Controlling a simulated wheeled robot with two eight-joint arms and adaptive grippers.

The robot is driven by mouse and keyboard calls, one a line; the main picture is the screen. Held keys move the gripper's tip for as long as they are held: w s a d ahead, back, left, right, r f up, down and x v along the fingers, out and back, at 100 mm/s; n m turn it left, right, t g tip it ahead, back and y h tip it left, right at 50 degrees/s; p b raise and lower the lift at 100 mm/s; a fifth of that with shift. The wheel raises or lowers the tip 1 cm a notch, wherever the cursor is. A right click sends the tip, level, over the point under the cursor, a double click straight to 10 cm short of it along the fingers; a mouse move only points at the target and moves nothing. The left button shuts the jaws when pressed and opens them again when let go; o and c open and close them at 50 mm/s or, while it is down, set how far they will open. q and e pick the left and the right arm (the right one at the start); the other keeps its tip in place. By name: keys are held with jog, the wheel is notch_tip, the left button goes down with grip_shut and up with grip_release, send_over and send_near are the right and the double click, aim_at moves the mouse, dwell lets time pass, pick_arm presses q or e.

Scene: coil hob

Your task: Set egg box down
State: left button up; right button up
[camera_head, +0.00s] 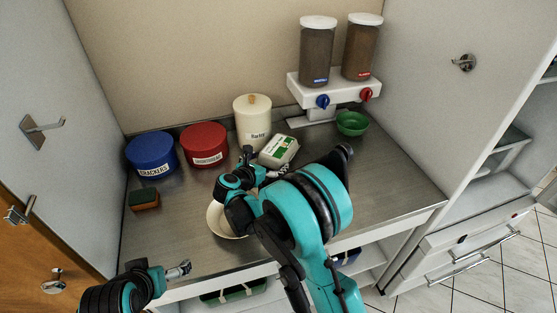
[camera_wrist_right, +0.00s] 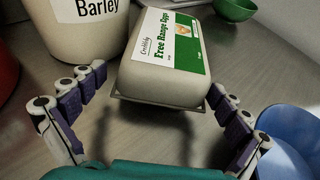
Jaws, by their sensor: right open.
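The egg box (camera_head: 279,150), grey with a white and green "Free Range Eggs" label, sits on the metal counter just right of the Barley canister. It also shows in the right wrist view (camera_wrist_right: 165,75), where its near end faces me and no tilt is clear. My right gripper (camera_head: 266,165) is open, with its purple-padded fingers (camera_wrist_right: 158,80) spread on either side of the box's near end. Gaps show between the fingers and the box. My left gripper (camera_head: 178,271) is low at the left by the counter's front edge; its jaws are too small to read.
The Barley canister (camera_head: 252,122) stands close left of the box, with red (camera_head: 205,146) and blue (camera_head: 152,157) tubs further left. A green bowl (camera_head: 352,123) is right, under the dispensers (camera_head: 318,52). A pale plate (camera_head: 219,222) lies partly behind my right arm. A blue round thing (camera_wrist_right: 285,150) is close right.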

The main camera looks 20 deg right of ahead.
jog(key=b+x, duration=0.2)
jog(key=x, duration=0.3)
jog(key=shift+s+d+f, duration=0.1)
jog(key=shift+d+f, duration=0.05)
jog(key=shift+d, duration=0.05)
jog(key=c, duration=1.3)
